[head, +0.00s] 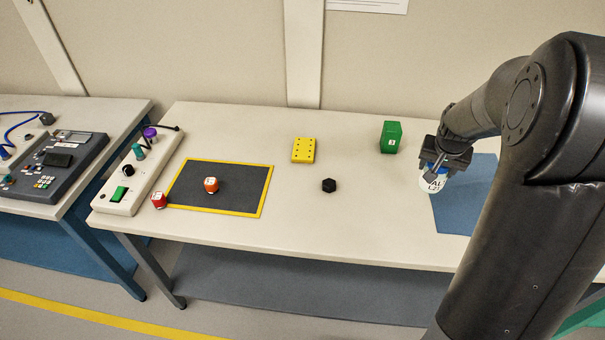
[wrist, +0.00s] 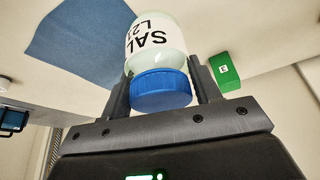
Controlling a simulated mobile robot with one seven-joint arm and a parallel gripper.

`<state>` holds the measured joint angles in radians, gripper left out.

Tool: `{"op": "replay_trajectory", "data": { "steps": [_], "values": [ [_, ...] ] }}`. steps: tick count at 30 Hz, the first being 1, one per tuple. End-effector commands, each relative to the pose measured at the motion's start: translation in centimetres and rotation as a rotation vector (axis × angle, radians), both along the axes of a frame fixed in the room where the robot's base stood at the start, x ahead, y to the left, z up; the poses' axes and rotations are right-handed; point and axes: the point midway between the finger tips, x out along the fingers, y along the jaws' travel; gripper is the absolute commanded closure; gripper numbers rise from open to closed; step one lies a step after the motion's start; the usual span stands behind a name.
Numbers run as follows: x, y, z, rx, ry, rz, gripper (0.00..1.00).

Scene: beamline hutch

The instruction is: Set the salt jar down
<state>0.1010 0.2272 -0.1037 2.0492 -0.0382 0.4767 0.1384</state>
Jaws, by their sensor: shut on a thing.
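The salt jar is white with a blue lid and black lettering that begins "SAL". In the head view the salt jar (head: 432,182) is in my gripper (head: 438,170), over the left part of a blue mat (head: 455,213) on the right of the table. In the wrist view the jar (wrist: 157,45) sits between the two fingers of my gripper (wrist: 160,88), with its blue lid toward the palm. The fingers are shut on the jar. The mat (wrist: 80,40) shows beyond it. I cannot tell whether the jar's base touches the mat.
A green block (head: 391,136) stands left of the mat, near the jar. A yellow block (head: 304,150) and a black hexagonal piece (head: 329,185) lie mid-table.

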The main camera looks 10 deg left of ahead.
Motion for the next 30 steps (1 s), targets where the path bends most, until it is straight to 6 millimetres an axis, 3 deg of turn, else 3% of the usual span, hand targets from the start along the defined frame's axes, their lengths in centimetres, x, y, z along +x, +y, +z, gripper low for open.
{"op": "replay_trajectory", "data": {
  "steps": [5,15,24,30],
  "values": [
    [2.1,4.4,0.1,0.002,-0.001,0.057,0.76],
    [5.9,17.9,0.4,0.004,0.002,0.210,0.76],
    [6.3,29.9,0.6,0.001,-0.001,0.332,0.76],
    [5.8,34.5,0.7,0.000,-0.001,0.374,0.76]
  ]
}}
